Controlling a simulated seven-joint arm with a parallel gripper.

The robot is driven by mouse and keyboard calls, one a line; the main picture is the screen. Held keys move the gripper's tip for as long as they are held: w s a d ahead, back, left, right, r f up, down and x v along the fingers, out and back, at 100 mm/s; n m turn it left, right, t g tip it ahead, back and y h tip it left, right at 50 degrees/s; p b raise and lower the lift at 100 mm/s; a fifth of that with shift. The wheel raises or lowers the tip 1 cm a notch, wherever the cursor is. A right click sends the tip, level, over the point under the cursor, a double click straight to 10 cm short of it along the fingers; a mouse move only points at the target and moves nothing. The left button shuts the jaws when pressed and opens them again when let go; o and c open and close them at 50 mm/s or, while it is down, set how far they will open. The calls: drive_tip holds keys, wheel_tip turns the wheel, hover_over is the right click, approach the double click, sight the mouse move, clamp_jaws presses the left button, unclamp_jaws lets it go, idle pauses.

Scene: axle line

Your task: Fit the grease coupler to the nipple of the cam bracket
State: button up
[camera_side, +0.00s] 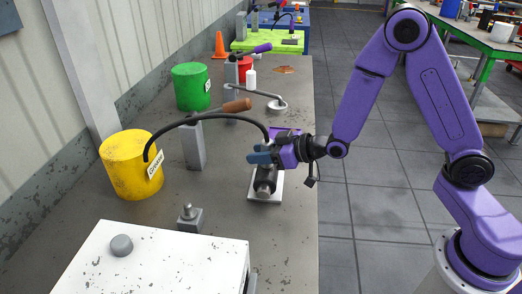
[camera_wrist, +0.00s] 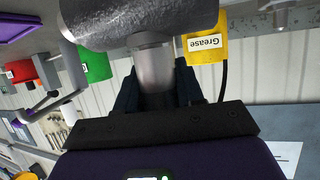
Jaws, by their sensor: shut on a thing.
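In the wrist view, a grey metal neck (camera_wrist: 155,70) sits between the fingers, below a thick dark body (camera_wrist: 140,22). A black hose (camera_side: 210,116) arches from the yellow grease bucket (camera_side: 128,172) to my gripper. A small grey block with a round-tipped nipple (camera_side: 189,216) stands apart, nearer the camera; I cannot tell if it is the cam bracket. Whether the coupler touches the plate is unclear.
A grey upright post (camera_side: 193,146) stands between bucket and gripper. A white box with a grey knob (camera_side: 122,245) fills the near bench. A green bucket (camera_side: 191,86), a brown-handled tool (camera_side: 237,105) and an orange cone (camera_side: 220,45) lie farther back.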

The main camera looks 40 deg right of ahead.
drive_tip(key=shift+f, duration=0.2)
drive_tip(key=o, duration=1.2)
drive_tip(key=v, duration=1.2)
drive_tip(key=shift+s+a, duration=0.1)
drive_tip(key=s+a+f+n+g+h, duration=0.1)
drive_tip(key=s+a+n+g+h, duration=0.2)
drive_tip(key=s+g, duration=0.65)
drive_tip(key=s+d+r+n+g+h, duration=0.1)
drive_tip(key=s+d, duration=0.2)
drive_tip(key=s, duration=0.4)
drive_tip(key=s+d+r+n+h, duration=0.1)
drive_tip(key=s+d+n+h, duration=0.1)
drive_tip(key=s+d, duration=0.2)
drive_tip(key=s, duration=0.3)
drive_tip(key=shift+r+n+g+h, duration=0.3)
drive_tip(key=shift+r+g, duration=0.05)
drive_tip(key=shift+r, duration=0.05)
